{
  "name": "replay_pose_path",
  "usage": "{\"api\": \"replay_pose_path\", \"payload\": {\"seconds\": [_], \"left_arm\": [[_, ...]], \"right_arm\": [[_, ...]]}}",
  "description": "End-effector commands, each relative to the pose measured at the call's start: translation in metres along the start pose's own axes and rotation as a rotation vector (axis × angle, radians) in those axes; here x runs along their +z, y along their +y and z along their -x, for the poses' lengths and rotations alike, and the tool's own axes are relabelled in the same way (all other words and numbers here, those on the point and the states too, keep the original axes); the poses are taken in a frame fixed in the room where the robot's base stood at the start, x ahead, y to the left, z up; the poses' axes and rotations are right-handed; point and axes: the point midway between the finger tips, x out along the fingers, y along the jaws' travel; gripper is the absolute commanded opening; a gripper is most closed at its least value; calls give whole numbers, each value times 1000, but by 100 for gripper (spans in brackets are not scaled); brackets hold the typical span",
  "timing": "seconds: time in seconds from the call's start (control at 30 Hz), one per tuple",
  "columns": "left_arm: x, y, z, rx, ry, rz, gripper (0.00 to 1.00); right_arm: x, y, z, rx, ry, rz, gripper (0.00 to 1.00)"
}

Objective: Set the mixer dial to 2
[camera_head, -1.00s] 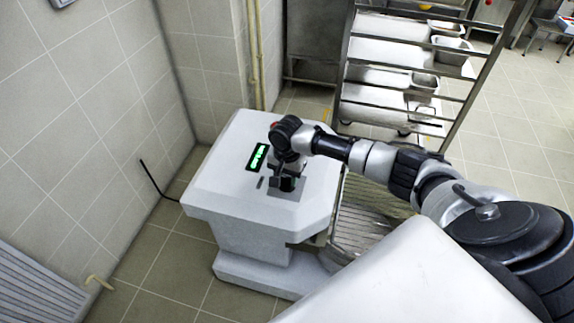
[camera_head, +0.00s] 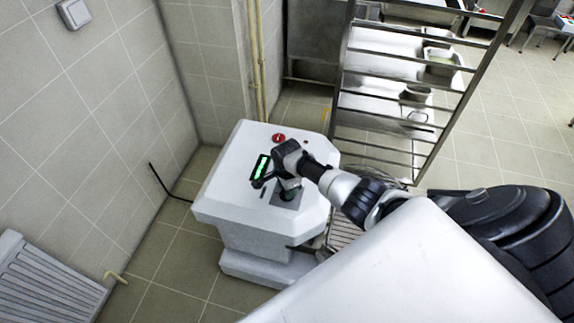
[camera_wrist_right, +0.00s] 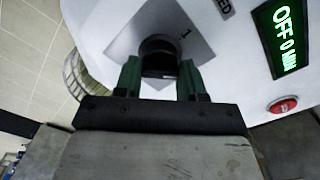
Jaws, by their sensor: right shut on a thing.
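The mixer (camera_head: 228,190) is a white machine with a lit green display (camera_head: 261,167). In the right wrist view the display (camera_wrist_right: 290,30) reads OFF and 0 MIN. My right gripper (camera_head: 286,188) is at the grey dial plate on the mixer top. In the right wrist view my right gripper (camera_wrist_right: 160,78) has its green pads on either side of the black dial (camera_wrist_right: 158,50) and is shut on it. The numeral 1 shows on the grey plate (camera_wrist_right: 122,42) beside the dial. The dial's pointer and its other marks are hidden or cannot be read. My left gripper is not in view.
A red button (camera_head: 279,137) sits on the mixer top, behind the display; it also shows in the right wrist view (camera_wrist_right: 282,105). A metal tray rack (camera_head: 385,105) stands behind on the right. A tiled wall (camera_head: 95,110) and a radiator (camera_head: 45,285) are on the left.

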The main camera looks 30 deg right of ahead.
Motion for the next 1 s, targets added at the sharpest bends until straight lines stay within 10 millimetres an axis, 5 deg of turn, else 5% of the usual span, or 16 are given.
{"api": "replay_pose_path", "payload": {"seconds": [0.4,0.93,0.97,1.0], "left_arm": [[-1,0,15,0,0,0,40],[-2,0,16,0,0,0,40],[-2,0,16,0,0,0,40],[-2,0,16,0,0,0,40]], "right_arm": [[0,1,0,4,2,-177,16],[-1,0,-1,1,2,-197,16],[-1,0,0,1,2,-197,43],[-1,0,0,1,2,-197,49]]}}
